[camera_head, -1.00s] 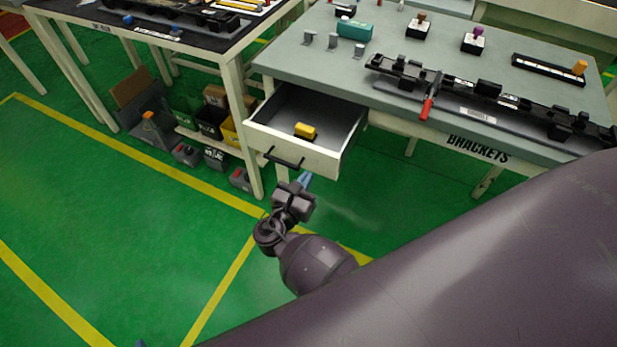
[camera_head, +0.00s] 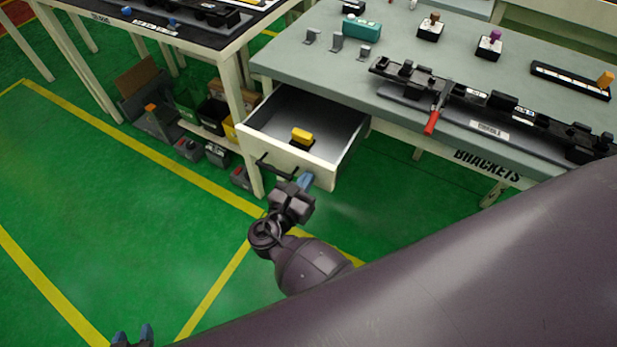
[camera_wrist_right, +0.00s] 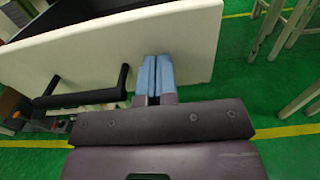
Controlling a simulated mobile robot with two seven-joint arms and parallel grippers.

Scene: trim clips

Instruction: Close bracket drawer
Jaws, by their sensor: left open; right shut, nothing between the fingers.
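The bracket drawer (camera_head: 318,170) is open, pulled out from under the grey-topped bench. Its white front carries a black bar handle (camera_head: 276,167), and a yellow and black piece (camera_head: 301,137) lies inside. My right gripper (camera_head: 304,180) is shut and empty at the drawer front, right of the handle. In the right wrist view its blue fingertips (camera_wrist_right: 155,75) lie over the white drawer front (camera_wrist_right: 185,40), beside the handle (camera_wrist_right: 85,97). I cannot tell whether they touch it. My left gripper (camera_head: 132,337) is open at the bottom left edge, far from the drawer, mostly cut off.
The bench top (camera_head: 300,60) holds metal brackets (camera_head: 337,42), a teal box (camera_head: 362,30) and a long black trim part (camera_head: 490,105) with a red-handled tool (camera_head: 432,121). A second table with bins (camera_head: 210,112) below stands left. Green floor in front is clear.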

